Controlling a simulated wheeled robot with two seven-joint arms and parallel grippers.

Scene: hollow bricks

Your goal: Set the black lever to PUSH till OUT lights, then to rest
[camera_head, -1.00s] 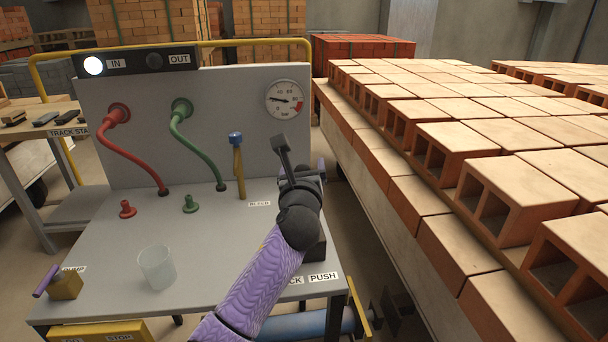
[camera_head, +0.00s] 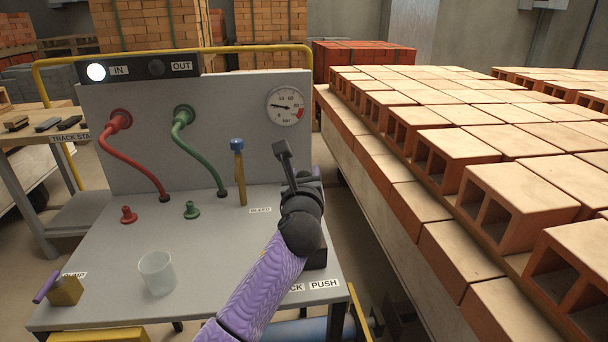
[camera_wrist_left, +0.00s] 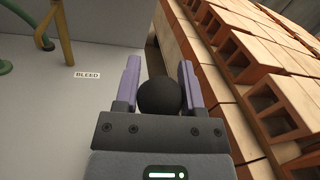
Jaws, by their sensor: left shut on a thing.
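My left gripper (camera_wrist_left: 158,85) is shut on the black ball knob (camera_wrist_left: 160,98) of the lever, with one purple finger on each side in the left wrist view. In the head view my left gripper (camera_head: 308,180) is over the right side of the bench, and my arm hides most of the lever. A dark block (camera_head: 317,255) shows beside my arm, behind the PUSH label (camera_head: 323,284). The IN lamp (camera_head: 96,72) is lit white. The OUT lamp (camera_head: 157,67) is dark. My right gripper is not in view.
A gauge (camera_head: 285,105) is on the back panel. Red (camera_head: 130,155) and green (camera_head: 193,147) hoses, a blue-topped handle (camera_head: 238,170) and a clear cup (camera_head: 157,272) stand left of my arm. Hollow bricks (camera_head: 500,205) fill a stack close on the right.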

